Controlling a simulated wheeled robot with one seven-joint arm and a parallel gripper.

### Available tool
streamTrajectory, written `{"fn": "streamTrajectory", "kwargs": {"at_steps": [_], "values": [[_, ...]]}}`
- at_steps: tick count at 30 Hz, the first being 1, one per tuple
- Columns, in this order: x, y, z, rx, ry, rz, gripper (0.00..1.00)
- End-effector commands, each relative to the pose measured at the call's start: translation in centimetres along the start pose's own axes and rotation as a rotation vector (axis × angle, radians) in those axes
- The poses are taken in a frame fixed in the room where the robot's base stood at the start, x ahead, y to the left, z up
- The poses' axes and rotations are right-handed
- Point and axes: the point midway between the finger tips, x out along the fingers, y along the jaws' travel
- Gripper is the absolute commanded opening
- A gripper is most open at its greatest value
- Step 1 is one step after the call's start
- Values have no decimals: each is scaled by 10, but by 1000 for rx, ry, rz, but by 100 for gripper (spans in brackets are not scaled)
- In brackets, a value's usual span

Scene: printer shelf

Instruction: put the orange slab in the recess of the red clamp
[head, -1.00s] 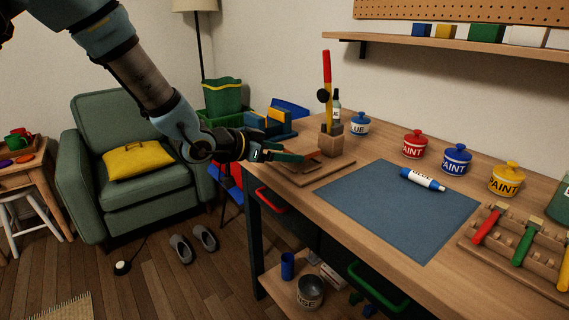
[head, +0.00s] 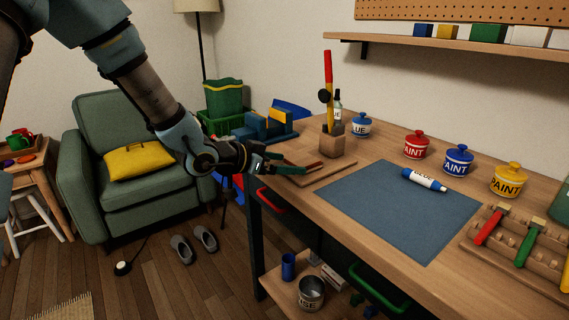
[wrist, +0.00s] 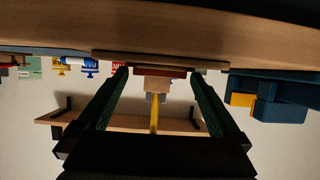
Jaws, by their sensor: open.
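My gripper (head: 297,169) is at the left end of the workbench, low over a thin wooden board (head: 330,173). Its green fingers are open in the wrist view (wrist: 159,76). A flat reddish-orange piece (head: 313,165) is at the board just beyond the fingertips. In the wrist view a red-orange piece (wrist: 172,73) appears between and beyond the fingertips, against the board, with nothing visibly gripped. I cannot tell slab from clamp here, and the recess cannot be made out.
A wooden block holder (head: 332,146) with upright tools stands behind the board. A blue and yellow piece (head: 265,125) is at the back left. A blue mat (head: 400,207) with a glue tube (head: 424,180) lies to the right. Paint pots line the back.

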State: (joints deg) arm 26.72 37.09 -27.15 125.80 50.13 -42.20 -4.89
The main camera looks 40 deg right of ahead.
Motion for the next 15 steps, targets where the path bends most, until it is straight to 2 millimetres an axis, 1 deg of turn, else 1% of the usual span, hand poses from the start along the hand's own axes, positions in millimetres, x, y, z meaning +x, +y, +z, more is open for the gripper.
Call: {"fn": "streamTrajectory", "kwargs": {"at_steps": [1,5,15], "values": [[-2,0,-4,1,1,0,100],[-16,-1,-2,0,-1,-2,100],[-87,-1,-3,1,-1,-5,100]]}}
